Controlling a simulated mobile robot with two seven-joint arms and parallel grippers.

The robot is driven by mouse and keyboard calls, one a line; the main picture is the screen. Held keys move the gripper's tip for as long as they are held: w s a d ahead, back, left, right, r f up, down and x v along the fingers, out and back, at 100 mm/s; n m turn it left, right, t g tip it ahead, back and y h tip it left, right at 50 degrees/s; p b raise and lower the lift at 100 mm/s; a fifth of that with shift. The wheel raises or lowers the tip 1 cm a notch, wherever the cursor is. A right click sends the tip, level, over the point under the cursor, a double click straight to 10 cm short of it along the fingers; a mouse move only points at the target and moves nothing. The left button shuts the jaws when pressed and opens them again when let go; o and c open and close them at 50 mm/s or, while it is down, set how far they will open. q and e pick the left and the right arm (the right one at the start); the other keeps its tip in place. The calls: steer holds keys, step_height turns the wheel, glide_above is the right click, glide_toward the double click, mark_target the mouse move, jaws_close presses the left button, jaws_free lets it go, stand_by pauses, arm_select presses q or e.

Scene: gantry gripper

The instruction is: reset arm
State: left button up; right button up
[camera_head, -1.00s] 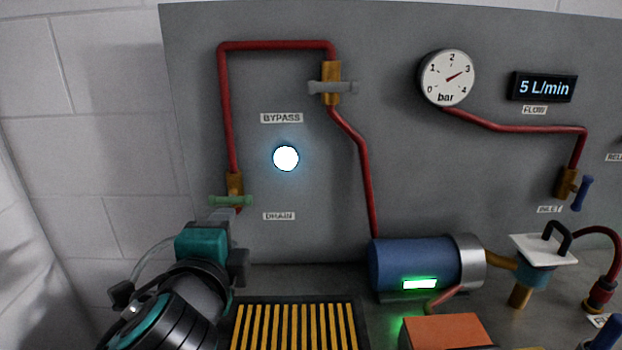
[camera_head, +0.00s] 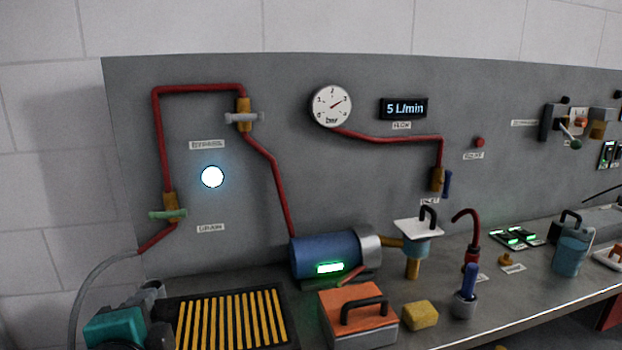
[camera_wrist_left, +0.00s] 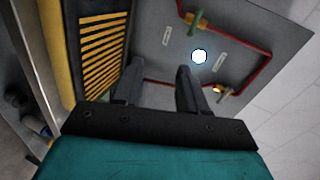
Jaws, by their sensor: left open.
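My left gripper (camera_head: 156,312) is at the lower left of the head view, a teal body with dark fingers beside the yellow-slatted tray. In the left wrist view its two dark fingers (camera_wrist_left: 160,78) are apart with nothing between them. Beyond them are the grey panel, the glowing white round light (camera_wrist_left: 199,56) and the drain valve with a green handle (camera_wrist_left: 194,22). In the head view the drain valve's green handle (camera_head: 168,214) lies horizontal, and the gripper is below it and apart from it. My right gripper is not in view.
The black-framed tray with yellow slats (camera_head: 289,318) is right of the left gripper. A yellow block (camera_head: 420,315) and blue-handled tool (camera_head: 467,292) stand further right.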

arm_select(q)
steer(key=s+f+n+g+h, duration=0.2)
steer(key=s+f+n+g, duration=0.35)
steer(key=s+f, duration=0.4)
steer(key=s+f+n+g+h, duration=0.2)
steer(key=s+f+n+g, duration=0.4)
steer(key=f, duration=0.6)
steer(key=w+d+f+t+h, duration=0.1)
steer(key=w+d+f+t, duration=0.2)
steer(key=w+f+t, duration=0.2)
step_height(320, 180, down, 5)
steer(key=t, duration=0.3)
steer(key=shift+w+r, duration=0.2)
steer(key=shift+w, duration=0.2)
